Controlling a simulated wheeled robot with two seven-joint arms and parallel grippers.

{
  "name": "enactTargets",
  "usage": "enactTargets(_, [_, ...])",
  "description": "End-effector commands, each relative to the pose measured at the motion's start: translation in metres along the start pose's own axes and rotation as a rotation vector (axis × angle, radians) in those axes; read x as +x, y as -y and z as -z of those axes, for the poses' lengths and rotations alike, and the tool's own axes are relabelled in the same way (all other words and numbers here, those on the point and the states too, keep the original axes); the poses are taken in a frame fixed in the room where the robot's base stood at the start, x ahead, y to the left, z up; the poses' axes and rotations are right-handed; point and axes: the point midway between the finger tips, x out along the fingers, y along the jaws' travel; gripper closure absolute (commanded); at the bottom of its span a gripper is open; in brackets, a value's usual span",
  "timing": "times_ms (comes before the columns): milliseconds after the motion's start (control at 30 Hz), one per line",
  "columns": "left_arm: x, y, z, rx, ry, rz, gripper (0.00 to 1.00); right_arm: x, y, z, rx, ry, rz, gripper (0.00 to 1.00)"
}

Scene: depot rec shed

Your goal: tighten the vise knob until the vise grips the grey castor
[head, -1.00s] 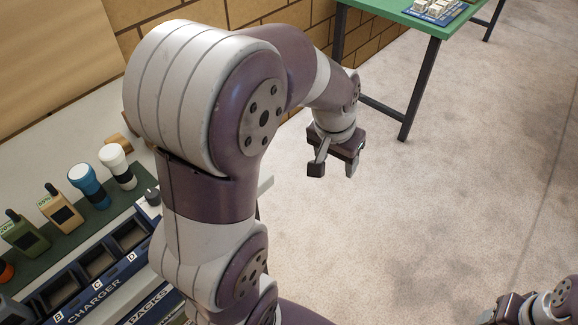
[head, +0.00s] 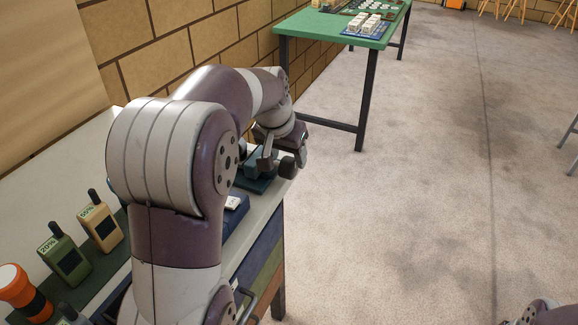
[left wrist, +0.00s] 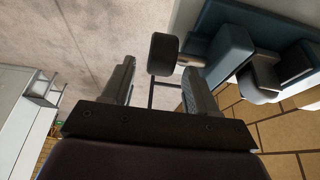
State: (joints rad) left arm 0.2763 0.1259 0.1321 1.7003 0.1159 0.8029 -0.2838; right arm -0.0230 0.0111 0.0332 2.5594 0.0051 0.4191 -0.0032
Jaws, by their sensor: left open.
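The blue vise (head: 252,184) stands at the far end of the bench, partly hidden by my left arm. Its round black knob (head: 288,167) sticks out on the right. My left gripper (head: 279,155) is open at the knob. In the left wrist view the knob (left wrist: 163,53) shows between and just beyond the fingertips (left wrist: 158,76), with a gap on each side. The vise (left wrist: 222,50) is at the right there. A dark grey piece between its jaws looks like the castor (left wrist: 261,78); I cannot tell whether both jaws touch it. My right gripper's fingers do not show.
Green and tan radios (head: 66,257) and an orange-and-black torch (head: 22,290) stand at the left of the bench. A green table (head: 330,27) stands beyond against the brick wall. The carpet to the right is open floor.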

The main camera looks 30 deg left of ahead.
Motion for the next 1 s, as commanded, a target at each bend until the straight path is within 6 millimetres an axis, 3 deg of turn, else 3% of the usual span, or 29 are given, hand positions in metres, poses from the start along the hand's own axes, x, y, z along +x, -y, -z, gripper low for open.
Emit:
enactTargets(100, [0.021, 0.000, -0.001, 0.000, 0.002, 0.000, 0.42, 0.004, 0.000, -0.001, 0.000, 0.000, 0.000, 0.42])
enactTargets(200, [0.029, 0.000, 0.000, 0.000, 0.000, 0.000, 0.42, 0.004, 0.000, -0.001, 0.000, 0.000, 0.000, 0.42])
enactTargets(467, [0.031, 0.000, 0.000, 0.000, 0.000, 0.000, 0.42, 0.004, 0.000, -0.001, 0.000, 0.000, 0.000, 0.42])
enactTargets(533, [0.031, 0.000, 0.000, 0.000, 0.000, 0.000, 0.58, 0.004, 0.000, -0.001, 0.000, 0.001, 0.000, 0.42])
enactTargets(633, [0.031, 0.000, 0.000, 0.000, 0.000, 0.000, 0.90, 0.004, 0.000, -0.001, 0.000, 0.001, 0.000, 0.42])
enactTargets(867, [0.029, 0.000, 0.001, 0.000, 0.009, 0.000, 0.93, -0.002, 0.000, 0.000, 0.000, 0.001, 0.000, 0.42])
enactTargets(1000, [0.024, 0.000, 0.004, -0.001, 0.049, 0.000, 0.93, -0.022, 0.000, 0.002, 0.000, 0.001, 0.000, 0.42])
